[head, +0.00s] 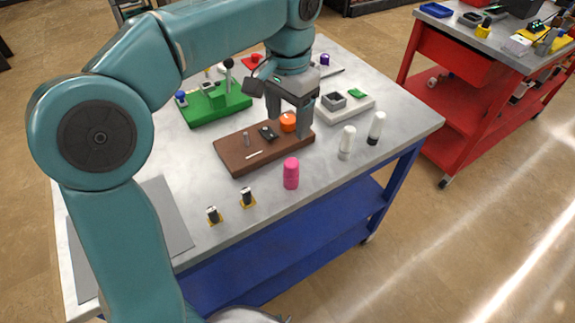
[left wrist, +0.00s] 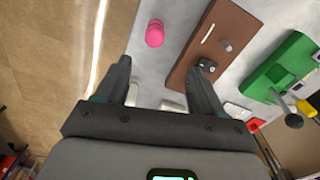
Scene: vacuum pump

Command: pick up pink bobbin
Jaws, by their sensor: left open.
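The pink bobbin (head: 291,173) stands upright near the front edge of the grey table. It also shows in the left wrist view (left wrist: 155,34), beyond my fingertips. My left gripper (head: 289,120) is open and points down over the right end of the brown board, behind the bobbin. It is apart from the bobbin, with nothing seen held in its jaws. In the left wrist view its two fingers (left wrist: 158,68) are spread wide. My right gripper is not in view.
The brown board (head: 237,159) holds an orange knob (head: 288,121) and small parts. Two white-bodied cylinders (head: 347,142) stand right of the bobbin. Small black-and-yellow parts (head: 248,197) lie to its left. A green fixture (head: 213,103) and a white block (head: 356,108) stand farther back.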

